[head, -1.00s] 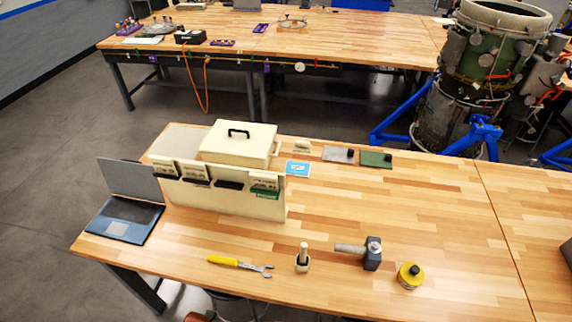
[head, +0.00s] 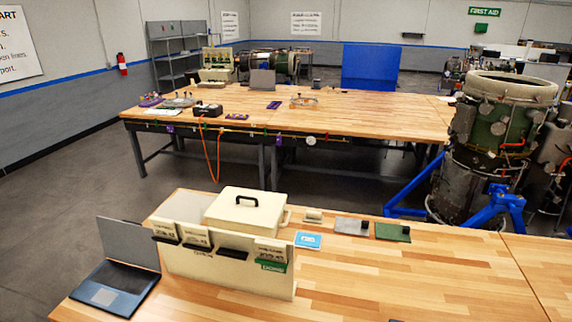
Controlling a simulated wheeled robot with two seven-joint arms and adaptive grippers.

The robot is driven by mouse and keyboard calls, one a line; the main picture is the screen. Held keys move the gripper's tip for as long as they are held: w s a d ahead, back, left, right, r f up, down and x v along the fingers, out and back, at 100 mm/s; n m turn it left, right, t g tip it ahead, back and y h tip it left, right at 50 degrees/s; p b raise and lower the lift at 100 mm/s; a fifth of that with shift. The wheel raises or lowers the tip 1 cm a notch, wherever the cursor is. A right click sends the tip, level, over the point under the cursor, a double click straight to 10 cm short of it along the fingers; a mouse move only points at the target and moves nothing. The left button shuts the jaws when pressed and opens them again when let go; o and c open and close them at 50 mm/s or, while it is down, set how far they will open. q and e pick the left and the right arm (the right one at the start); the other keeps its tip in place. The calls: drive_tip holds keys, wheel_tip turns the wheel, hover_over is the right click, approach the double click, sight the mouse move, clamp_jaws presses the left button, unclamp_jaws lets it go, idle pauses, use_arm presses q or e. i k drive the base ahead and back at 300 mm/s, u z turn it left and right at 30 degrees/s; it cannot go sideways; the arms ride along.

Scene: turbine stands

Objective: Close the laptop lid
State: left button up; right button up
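An open laptop stands at the left end of the near wooden table. Its lid (head: 130,241) is raised and leans back a little, with the dark screen facing me. Its dark base (head: 113,288) lies flat on the table near the left edge. The lid's right side is close to the left end of a cream box. Neither of my grippers shows in the head view.
The cream box (head: 215,266) with card holders and a lidded case (head: 243,211) stand right of the laptop. A blue card (head: 308,240) and a green plate (head: 392,232) lie behind. The near table's right part (head: 450,280) is clear.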

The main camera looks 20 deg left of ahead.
sight(131, 242)
drive_tip(key=u, duration=3.2)
drive_tip(key=i, duration=4.5)
drive_tip(key=z, duration=2.9)
drive_tip(key=i, duration=1.5)
